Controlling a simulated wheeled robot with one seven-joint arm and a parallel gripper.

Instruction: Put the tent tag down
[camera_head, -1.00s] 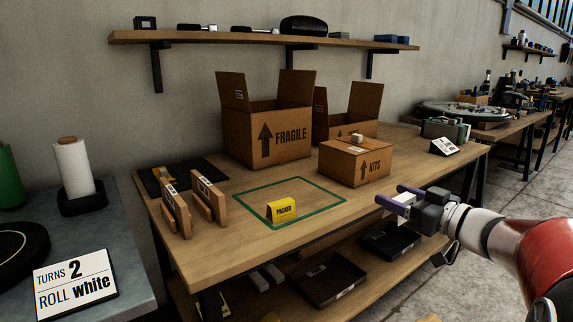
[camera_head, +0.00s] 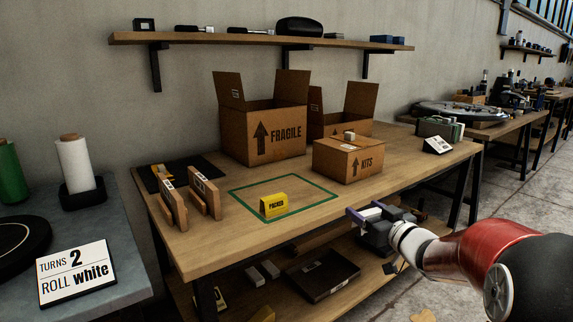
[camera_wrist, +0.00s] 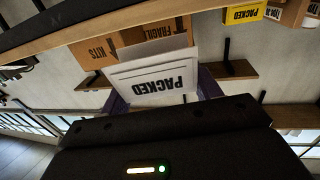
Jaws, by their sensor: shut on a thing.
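My gripper (camera_head: 366,211) is shut on a white tent tag (camera_wrist: 155,80). The tag sits between the purple fingers in the wrist view, its word PACKED upside down there. The gripper is in front of the workbench's front edge, right of the green outlined square (camera_head: 318,211).
A closed KITS box (camera_head: 348,158) stands behind the square's right side. An open FRAGILE box (camera_head: 262,132) and another open box stand behind. Wooden frames (camera_head: 204,195) stand left of the square. A small sign (camera_head: 437,145) is at the bench's right end. The square's middle is clear.

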